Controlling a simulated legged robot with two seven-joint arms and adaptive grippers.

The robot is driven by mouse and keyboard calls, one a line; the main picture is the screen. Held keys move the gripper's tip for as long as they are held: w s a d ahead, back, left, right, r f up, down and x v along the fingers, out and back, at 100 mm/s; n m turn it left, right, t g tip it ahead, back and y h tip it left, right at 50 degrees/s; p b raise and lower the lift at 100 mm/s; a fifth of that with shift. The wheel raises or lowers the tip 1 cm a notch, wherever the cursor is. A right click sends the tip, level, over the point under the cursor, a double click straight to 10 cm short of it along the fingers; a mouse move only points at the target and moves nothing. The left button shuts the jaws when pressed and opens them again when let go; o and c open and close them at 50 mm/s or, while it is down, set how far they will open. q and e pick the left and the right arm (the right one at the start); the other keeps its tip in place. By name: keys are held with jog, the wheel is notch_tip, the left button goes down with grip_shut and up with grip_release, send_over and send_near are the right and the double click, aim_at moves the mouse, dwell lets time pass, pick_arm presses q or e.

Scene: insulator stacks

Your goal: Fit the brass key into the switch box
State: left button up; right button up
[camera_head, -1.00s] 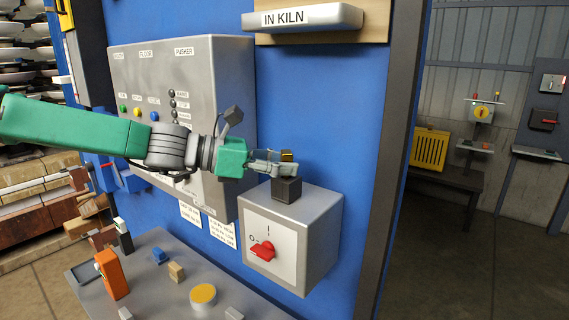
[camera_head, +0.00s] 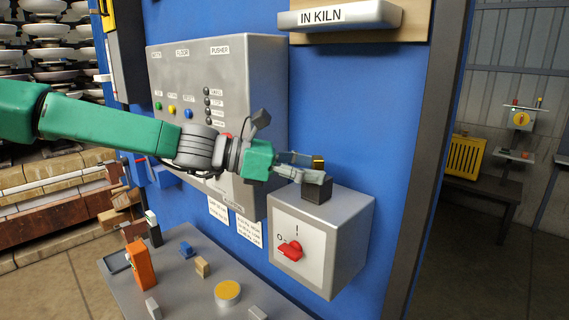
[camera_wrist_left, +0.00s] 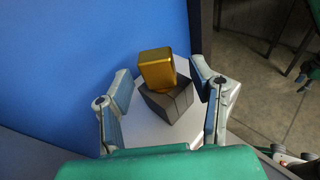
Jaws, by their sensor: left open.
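The brass key (camera_head: 318,162) is a small gold block. It stands upright at the black socket block (camera_head: 317,190) on top of the grey switch box (camera_head: 345,235). In the left wrist view the key (camera_wrist_left: 156,68) rises from the dark socket (camera_wrist_left: 168,103), leaning slightly; how deep it sits is hidden. My left gripper (camera_head: 322,169) is at the key. In the left wrist view its fingers (camera_wrist_left: 161,78) are spread wide, one on each side of the key, with visible gaps and nothing held. My right gripper is not in view.
The box front has a red rotary switch (camera_head: 291,250). A grey control panel (camera_head: 260,95) is on the blue wall behind my arm. An IN KILN handle (camera_head: 340,16) juts out above. A grey shelf (camera_head: 190,290) below holds an orange block (camera_head: 140,264) and several small parts.

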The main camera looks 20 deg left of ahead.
pick_arm(q)
jog(key=v, duration=1.1)
jog(key=shift+f, duration=0.15)
